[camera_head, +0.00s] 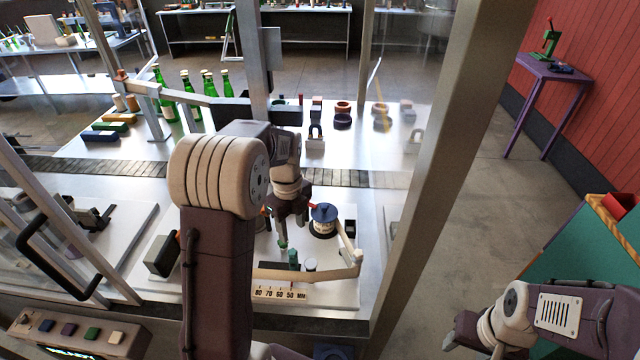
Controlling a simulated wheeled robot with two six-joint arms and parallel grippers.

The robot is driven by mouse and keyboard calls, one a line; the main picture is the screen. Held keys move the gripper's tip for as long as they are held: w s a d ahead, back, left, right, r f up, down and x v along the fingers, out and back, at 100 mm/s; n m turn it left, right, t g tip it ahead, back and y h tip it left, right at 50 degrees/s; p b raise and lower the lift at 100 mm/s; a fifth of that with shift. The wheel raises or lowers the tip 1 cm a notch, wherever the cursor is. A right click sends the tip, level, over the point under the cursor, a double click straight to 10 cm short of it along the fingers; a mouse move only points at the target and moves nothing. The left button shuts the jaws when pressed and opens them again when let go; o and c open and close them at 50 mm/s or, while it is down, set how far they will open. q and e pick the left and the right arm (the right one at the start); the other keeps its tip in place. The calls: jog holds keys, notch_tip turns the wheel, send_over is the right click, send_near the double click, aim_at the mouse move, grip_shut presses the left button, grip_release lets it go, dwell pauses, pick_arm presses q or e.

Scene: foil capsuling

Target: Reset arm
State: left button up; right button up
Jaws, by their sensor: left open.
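My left arm reaches up through the middle of the view and over the machine's white work plate. My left gripper (287,226) points down above the plate and is open. A small green-topped piece (283,250) is just below its fingers; I cannot tell whether they touch. A blue-capped round pot (323,219) stands just right of the gripper. My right gripper (468,338) is at the lower right, outside the machine frame, over the floor. Its fingers are too dark and partly hidden to tell their opening.
A metal post (440,150) stands between my two arms. A conveyor (345,178) runs behind, with green bottles (188,88) beyond. A teal cabinet (570,250) stands at the right.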

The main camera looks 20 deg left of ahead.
pick_arm(q)
jog(key=s+d+f+n+b, duration=0.2)
jog(key=s+d+f+n, duration=0.1)
jog(key=n, duration=0.3)
jog(key=s+d+f+n+b, duration=0.3)
jog(key=s+f+n, duration=0.2)
jog(key=s+n, duration=0.1)
jog(key=s+d+f+n+b, duration=0.2)
jog(key=s+f+n, duration=0.2)
jog(key=s+n, duration=0.1)
jog(key=shift+d+n+t+b, duration=0.3)
jog(key=shift+d+n+t, duration=0.1)
jog(key=shift+n, duration=0.4)
jog(key=shift+w+n, duration=0.3)
jog(key=shift+n, duration=0.6)
jog(key=shift+w+n, duration=0.1)
jog(key=shift+n, duration=0.7)
